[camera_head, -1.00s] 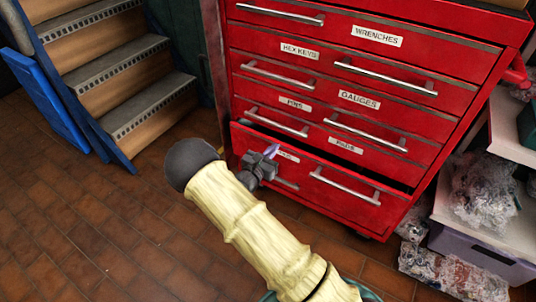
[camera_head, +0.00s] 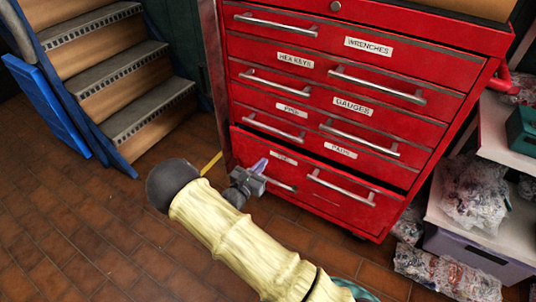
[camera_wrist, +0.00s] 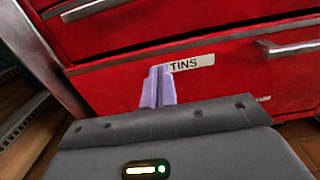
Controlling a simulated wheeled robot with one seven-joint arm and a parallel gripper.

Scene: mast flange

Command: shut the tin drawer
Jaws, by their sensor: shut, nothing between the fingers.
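The tin drawer (camera_head: 325,203) is the bottom red drawer of the cabinet, with a bar handle (camera_head: 340,188). Its front stands out from the drawers above, with a dark gap along its top edge. In the wrist view the TINS label (camera_wrist: 192,63) shows on the drawer front (camera_wrist: 225,85), partly covered by my fingers. My gripper (camera_head: 260,165) is shut and empty, its purple fingertips in front of the drawer's left part. They also show in the wrist view (camera_wrist: 158,88). I cannot tell if they touch the front.
The drawers above, such as the one marked WRENCHES (camera_head: 410,62), look shut. Steps (camera_head: 125,75) and a blue panel (camera_head: 45,110) stand at the left. Shelving with wrapped bundles (camera_head: 475,190) is close at the right. The tiled floor (camera_head: 90,225) at the left is clear.

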